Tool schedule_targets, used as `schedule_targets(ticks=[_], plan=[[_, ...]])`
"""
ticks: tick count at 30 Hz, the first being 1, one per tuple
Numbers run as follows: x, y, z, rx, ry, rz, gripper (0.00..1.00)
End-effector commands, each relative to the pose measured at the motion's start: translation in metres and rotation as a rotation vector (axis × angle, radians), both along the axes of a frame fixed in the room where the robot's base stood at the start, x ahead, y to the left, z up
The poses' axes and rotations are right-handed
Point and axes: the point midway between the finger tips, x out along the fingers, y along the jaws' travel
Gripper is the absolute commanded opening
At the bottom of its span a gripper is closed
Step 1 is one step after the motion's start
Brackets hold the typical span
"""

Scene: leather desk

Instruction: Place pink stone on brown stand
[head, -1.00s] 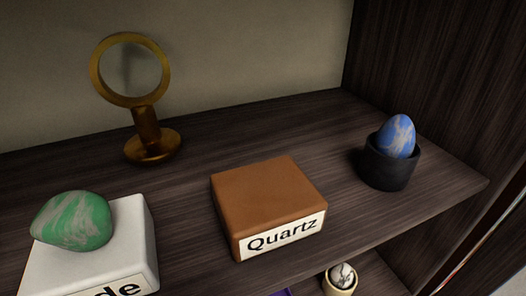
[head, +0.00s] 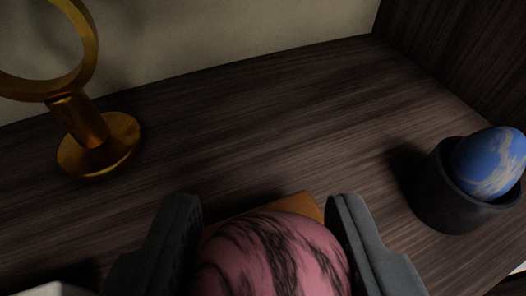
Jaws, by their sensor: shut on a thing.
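The pink stone (head: 275,258), with black veins, is at the bottom centre of the head view. My gripper (head: 265,215) is shut on it, with one dark grey finger on each side. The brown stand (head: 309,206) lies behind and below the stone. Only its back corner and edges show, and its "Quartz" label is hidden. I cannot tell whether the stone touches the stand.
A brass magnifying glass (head: 95,145) stands at the left. A black cup (head: 446,198) holding a blue stone (head: 490,160) stands at the right. A white block (head: 50,289) shows at the lower left. The wooden shelf (head: 270,120) behind the stand is clear.

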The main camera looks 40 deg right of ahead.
Motion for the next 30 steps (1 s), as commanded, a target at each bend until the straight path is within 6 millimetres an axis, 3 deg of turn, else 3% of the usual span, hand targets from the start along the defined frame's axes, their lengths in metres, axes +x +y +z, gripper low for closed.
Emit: schedule_targets(ticks=[8,17,27,28,30], plan=[[0.014,-0.011,-0.003,0.002,0.001,0.001,0.15],[0.014,-0.011,-0.035,0.001,-0.001,0.001,0.15],[0.014,-0.011,-0.037,0.0,0.0,0.001,0.15],[0.014,-0.011,-0.037,0.001,0.001,0.001,0.43],[0.014,-0.011,-0.037,0.0,0.0,0.001,0.62]])
